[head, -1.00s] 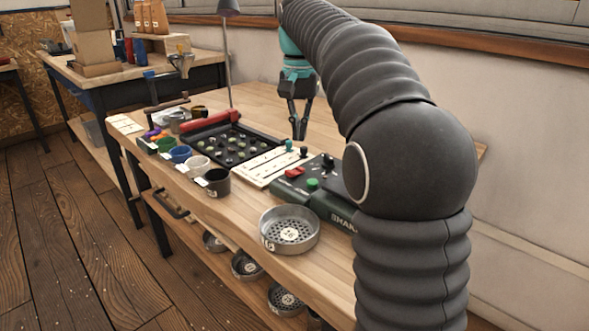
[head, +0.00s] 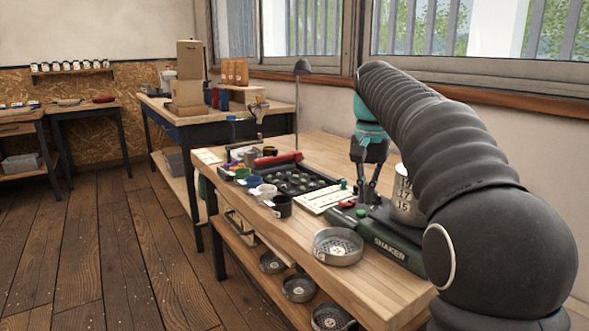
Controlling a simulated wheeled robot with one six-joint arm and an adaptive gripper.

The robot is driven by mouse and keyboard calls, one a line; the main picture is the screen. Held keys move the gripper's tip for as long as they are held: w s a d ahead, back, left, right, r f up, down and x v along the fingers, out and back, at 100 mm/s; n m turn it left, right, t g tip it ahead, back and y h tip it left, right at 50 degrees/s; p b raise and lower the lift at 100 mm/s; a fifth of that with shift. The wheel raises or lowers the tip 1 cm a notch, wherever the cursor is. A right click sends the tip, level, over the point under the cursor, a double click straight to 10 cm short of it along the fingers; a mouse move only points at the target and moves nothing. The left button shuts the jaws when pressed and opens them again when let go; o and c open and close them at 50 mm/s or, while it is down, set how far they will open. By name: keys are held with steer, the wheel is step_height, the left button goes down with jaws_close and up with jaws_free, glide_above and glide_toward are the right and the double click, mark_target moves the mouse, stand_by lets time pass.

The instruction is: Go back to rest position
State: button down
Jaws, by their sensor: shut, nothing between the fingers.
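My gripper (head: 367,196) hangs from my dark, ribbed arm and points down. It is over the back part of the near wooden workbench (head: 385,283), behind the shaker base. Its fingers are shut with nothing between them. The fingertips overlap the shaker area in this view, so I cannot tell whether they touch anything.
The green shaker (head: 392,250) and a metal sieve stack (head: 403,203) stand close to my gripper. A loose sieve (head: 338,247), cups and a dark bean tray (head: 318,187) are on the bench. A lamp (head: 302,68) rises behind. Wooden floor (head: 120,240) is clear at left.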

steer(key=s+f+n+t, duration=0.1)
steer(key=s+f+t, duration=0.1)
steer(key=s, duration=0.6)
steer(key=s+f+n+t, duration=0.1)
steer(key=s+f+n, duration=0.1)
steer(key=s, duration=0.6)
steer(key=s+f+n+t, duration=0.2)
steer(key=s+f, duration=1)
steer(key=shift+s+d+t, duration=0.2)
steer(key=shift+s+t, duration=0.1)
steer(key=shift+s, duration=0.1)
steer(key=c, duration=1.9)
jaws_free()
steer(key=shift+f, duration=0.1)
